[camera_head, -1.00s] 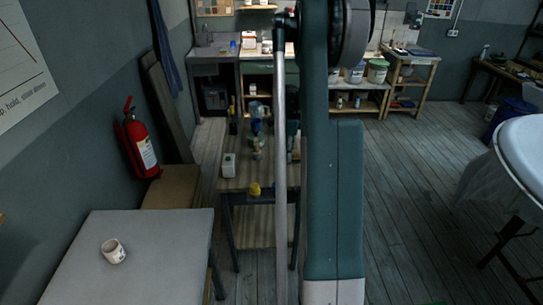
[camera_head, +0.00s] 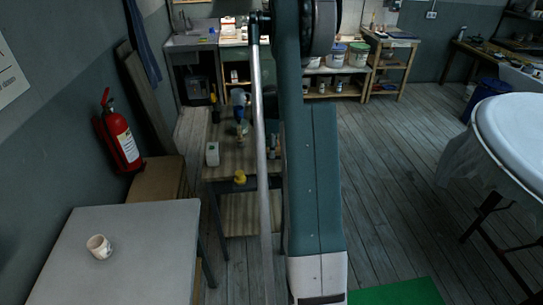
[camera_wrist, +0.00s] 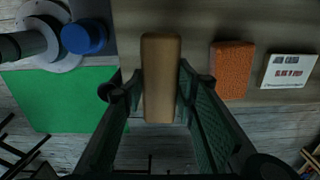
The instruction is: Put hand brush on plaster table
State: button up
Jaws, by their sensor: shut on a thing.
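In the wrist view my gripper (camera_wrist: 160,84) is shut on a brown wooden block-like piece, which I take to be the hand brush (camera_wrist: 161,52). Its bristles do not show. The gripper and brush are not visible in the head view, where my arm fills the middle. A table with a pale grey top (camera_head: 140,240) stands at the lower left and may be the plaster table. A small whitish cup (camera_head: 99,247) stands on it, with bare top around it.
A wooden workbench (camera_head: 232,160) with bottles and a yellow item stands behind my arm. A fire extinguisher (camera_head: 121,138) hangs on the left wall. A white round-edged tub (camera_head: 515,130) is at right. The wrist view shows a reddish-brown block (camera_wrist: 232,70) and white box (camera_wrist: 288,70).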

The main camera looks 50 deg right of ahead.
jog(key=shift+f, duration=1.55)
jog(key=shift+f, duration=0.15)
jog(key=o, duration=0.9)
jog(key=shift+r, duration=0.2)
notch_tip(320, 180, up, 12)
jog(key=shift+f, duration=0.1)
jog(key=shift+a, duration=0.1)
